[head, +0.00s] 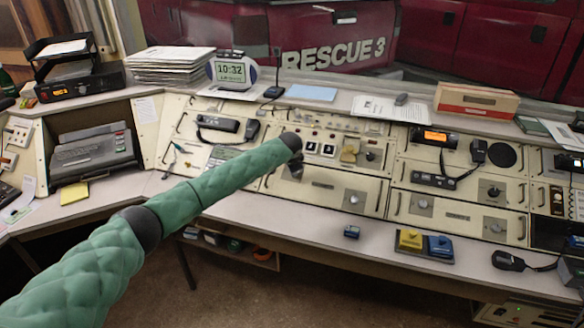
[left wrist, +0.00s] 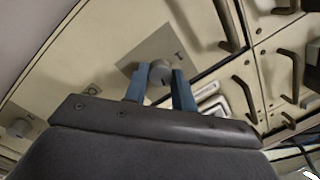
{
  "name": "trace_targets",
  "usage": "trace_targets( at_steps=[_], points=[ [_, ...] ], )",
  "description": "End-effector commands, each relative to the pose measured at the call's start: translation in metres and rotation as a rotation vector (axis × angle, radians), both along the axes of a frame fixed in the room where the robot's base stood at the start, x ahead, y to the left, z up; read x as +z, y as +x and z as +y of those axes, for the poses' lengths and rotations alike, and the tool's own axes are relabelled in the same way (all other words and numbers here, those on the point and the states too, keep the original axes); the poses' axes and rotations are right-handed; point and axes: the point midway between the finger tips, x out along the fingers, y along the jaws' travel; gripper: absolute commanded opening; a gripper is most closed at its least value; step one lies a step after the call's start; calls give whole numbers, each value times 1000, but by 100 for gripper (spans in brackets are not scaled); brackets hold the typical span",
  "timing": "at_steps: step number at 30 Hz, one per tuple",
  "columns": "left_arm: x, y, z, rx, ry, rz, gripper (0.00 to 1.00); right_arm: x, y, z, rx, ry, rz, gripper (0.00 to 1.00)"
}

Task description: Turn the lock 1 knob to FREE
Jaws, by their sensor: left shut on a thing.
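The lock 1 knob (left wrist: 159,71) is a round grey knob on a square grey plate in the left wrist view. A small mark beside it looks like a 1, seen at an angle. My left gripper (left wrist: 160,86) has its two blue fingers on either side of the knob, shut on it. In the head view my left gripper (head: 296,168) is at the cream console front, at the end of my green arm. The arm and gripper hide the knob there. Its pointer and the FREE marking cannot be made out. My right gripper is in neither view.
Another knob on a plate (head: 354,199) is to the right, and more knobs (head: 420,205) follow along the panel. Dark pull handles (left wrist: 230,22) stick out near my gripper. A blue block (head: 351,231) and a yellow-and-blue switch box (head: 425,245) stand on the desk.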

Motion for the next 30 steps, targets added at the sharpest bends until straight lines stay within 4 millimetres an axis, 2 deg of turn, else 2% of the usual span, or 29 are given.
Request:
trace_targets(
  at_steps=[6,15,30],
  points=[
    [1,-1,1,-171,107,-33,3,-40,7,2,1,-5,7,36],
    [0,-2,1,-411,254,-82,3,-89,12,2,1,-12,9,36],
    [-1,-2,2,-806,497,-161,3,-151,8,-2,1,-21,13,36]
  ],
)
